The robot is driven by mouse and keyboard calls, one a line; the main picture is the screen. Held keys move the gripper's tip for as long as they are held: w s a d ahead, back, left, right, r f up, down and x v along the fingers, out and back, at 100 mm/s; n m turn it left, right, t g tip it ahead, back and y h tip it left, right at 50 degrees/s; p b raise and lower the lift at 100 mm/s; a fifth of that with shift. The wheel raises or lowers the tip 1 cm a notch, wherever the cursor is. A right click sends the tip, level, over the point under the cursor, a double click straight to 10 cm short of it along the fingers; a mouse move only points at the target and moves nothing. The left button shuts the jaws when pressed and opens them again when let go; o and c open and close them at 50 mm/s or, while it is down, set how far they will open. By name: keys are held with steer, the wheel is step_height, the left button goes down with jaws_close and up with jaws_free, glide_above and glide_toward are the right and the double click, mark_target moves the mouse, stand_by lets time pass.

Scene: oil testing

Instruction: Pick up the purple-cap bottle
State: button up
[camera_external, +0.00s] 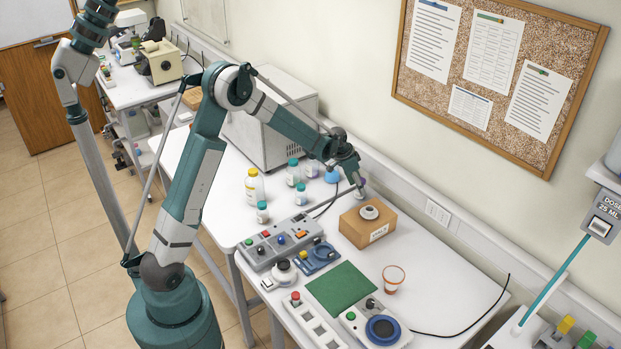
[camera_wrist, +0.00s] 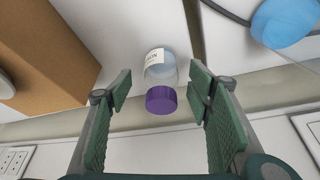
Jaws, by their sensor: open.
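The purple-cap bottle (camera_wrist: 161,70) shows in the wrist view between the two fingers of my gripper (camera_wrist: 161,92). It has a clear body with a white label, and its purple cap points toward the bottom of the picture. Gaps show on both sides of it, so the fingers look apart from it. My gripper is open, with green pads. In the external view my gripper (camera_external: 357,187) is low over the back of the table, just left of the cardboard box. There it largely hides the bottle.
The cardboard box (camera_external: 367,226) stands close to my gripper, on the left in the wrist view (camera_wrist: 50,55). A blue object (camera_wrist: 283,22) lies on the other side. Several bottles, including a yellow-capped one (camera_external: 254,186), stand farther left. The wall is close behind.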

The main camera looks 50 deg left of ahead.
steer(key=shift+x, duration=1.9)
steer(key=shift+a, duration=0.15)
steer(key=c, duration=1.1)
